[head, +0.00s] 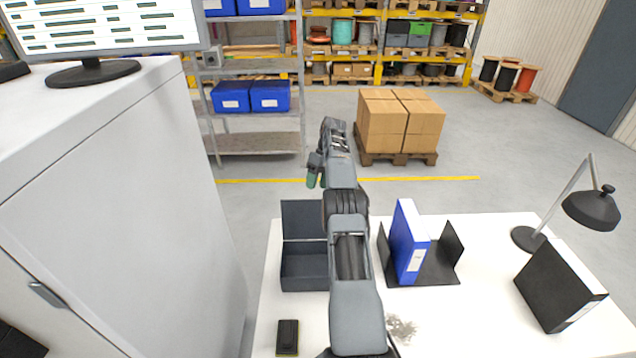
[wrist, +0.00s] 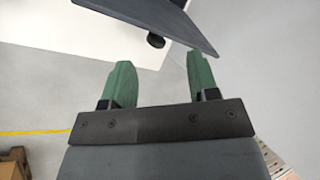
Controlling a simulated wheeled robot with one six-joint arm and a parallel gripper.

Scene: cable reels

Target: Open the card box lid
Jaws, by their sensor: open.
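The card box (head: 305,272) is a dark grey box on the white desk, at its left side. Its lid (head: 301,217) stands up at the box's far edge, so the box looks open; my arm hides part of its right side. My gripper (head: 316,178) is above and beyond the lid's top edge in the head view. In the wrist view its two green fingers (wrist: 162,78) are spread apart with nothing between them. A dark flat panel, seemingly the lid (wrist: 160,18), lies just ahead of the fingertips, apparently apart from them.
On the desk (head: 480,300) a blue binder (head: 408,243) stands in a black holder, with a black binder (head: 558,285) and a lamp (head: 590,210) further right. A dark handheld device (head: 288,337) lies in front of the box. A tall white cabinet (head: 110,190) stands left.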

